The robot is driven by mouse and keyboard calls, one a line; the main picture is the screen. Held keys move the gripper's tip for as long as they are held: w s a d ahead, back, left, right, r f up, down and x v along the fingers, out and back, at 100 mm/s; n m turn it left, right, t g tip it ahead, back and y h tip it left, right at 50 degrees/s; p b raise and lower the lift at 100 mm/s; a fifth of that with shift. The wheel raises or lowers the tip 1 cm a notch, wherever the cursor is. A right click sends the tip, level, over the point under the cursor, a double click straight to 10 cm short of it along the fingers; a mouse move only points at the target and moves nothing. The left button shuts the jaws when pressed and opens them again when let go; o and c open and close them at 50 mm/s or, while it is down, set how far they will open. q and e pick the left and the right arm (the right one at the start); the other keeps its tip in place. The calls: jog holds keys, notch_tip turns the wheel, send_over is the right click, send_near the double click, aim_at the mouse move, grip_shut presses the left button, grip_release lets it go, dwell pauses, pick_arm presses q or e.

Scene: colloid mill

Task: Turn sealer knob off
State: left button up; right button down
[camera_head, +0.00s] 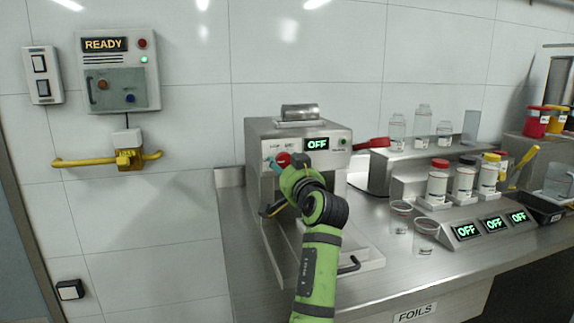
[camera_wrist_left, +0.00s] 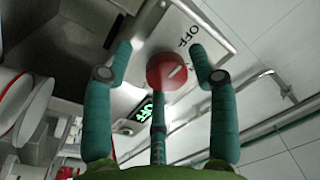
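The sealer (camera_head: 262,132) is a grey metal machine on the steel counter, and its green display (camera_head: 317,143) reads OFF. Its round red knob (camera_head: 283,159) sits on the front face, partly hidden by my left gripper (camera_head: 284,168). In the left wrist view the red knob (camera_wrist_left: 166,72) has a pale mark and an OFF label beside it. The teal fingers of my left gripper (camera_wrist_left: 162,58) are spread around the knob, with gaps at both sides. The middle finger lies close below it; contact is unclear. My right gripper is out of view.
A red-handled tool (camera_head: 372,143) lies right of the sealer. Several jars (camera_head: 437,183) and a weighing unit (camera_head: 480,232) with OFF displays stand farther right. A wall panel (camera_head: 118,70) reading READY and a yellow handle (camera_head: 128,160) are at left.

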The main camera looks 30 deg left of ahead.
pick_arm(q)
jog(key=shift+r, duration=0.15)
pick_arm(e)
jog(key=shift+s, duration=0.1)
pick_arm(q)
jog(key=shift+s+d, duration=0.1)
jog(key=shift+d, duration=0.05)
jog(key=v, duration=0.7)
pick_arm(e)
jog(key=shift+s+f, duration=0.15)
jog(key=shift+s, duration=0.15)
pick_arm(q)
jog(key=shift+s, duration=0.1)
